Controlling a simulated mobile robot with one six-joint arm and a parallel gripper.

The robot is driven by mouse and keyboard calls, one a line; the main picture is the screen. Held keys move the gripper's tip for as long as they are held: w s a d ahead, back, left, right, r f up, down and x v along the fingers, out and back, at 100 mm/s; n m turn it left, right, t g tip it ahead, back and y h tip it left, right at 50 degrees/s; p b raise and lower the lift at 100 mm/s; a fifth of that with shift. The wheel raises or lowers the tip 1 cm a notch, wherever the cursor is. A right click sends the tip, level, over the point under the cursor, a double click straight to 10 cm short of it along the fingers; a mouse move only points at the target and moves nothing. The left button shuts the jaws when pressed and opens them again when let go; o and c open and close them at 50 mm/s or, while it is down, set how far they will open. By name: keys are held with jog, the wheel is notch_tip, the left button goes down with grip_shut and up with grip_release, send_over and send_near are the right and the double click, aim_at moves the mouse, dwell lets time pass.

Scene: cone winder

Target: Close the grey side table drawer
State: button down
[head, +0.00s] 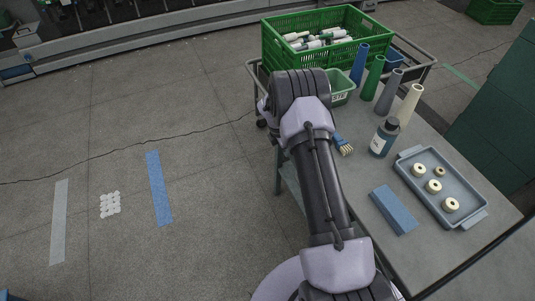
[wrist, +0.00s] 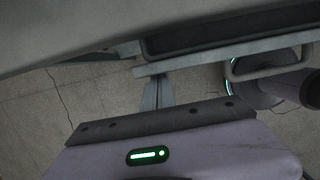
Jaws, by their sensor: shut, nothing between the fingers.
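The grey side table (head: 365,170) stands at the right in the head view; my arm covers part of its left edge, and no drawer can be made out there. In the wrist view, the grey drawer (wrist: 205,52) is partly pulled out from under the pale tabletop, with its dark inside showing behind the front. A pale loop handle (wrist: 236,77) sticks out from the front at the right. My gripper (wrist: 157,78) is shut and empty, just outside the drawer front, left of the handle. Its tips are at or very near the front; contact cannot be told.
On the table are a grey tray (head: 472,217) with rings, a blue block (head: 393,209), a bottle (head: 383,139), a brush (head: 343,145) and several upright cones (head: 373,77). A green crate (head: 285,53) stands behind. The floor (head: 205,200) at left is open.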

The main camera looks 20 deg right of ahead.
jog(key=shift+d, duration=1.95)
jog(key=s+a+r+m+t, duration=0.1)
jog(key=s+a+r+m, duration=0.3)
jog(key=r, duration=0.6)
jog(key=s+a+r+m+t+y, duration=0.1)
jog(key=a+r+m, duration=0.1)
jog(key=a+r, duration=0.6)
jog(key=s+a+r+m, duration=0.2)
jog(key=a+r+m, duration=0.15)
jog(key=r, duration=0.85)
jog(key=s+a+r+m+t+y, duration=0.1)
jog(key=s+a+m, duration=0.3)
jog(key=s, duration=0.4)
jog(key=s+a+r+m+t+y+b, duration=0.1)
jog(key=s+a+r+m, duration=0.2)
jog(key=s, duration=0.5)
jog(key=s+a+r+m+t+y+b, duration=0.1)
jog(key=s+a+r+m, duration=0.1)
jog(key=s+a+m, duration=0.3)
jog(key=s, duration=0.3)
jog(key=shift+s+a+r+m+t+y, duration=0.15)
jog(key=shift+s+m+t+y, duration=0.15)
jog(key=shift+m+t+y, duration=0.1)
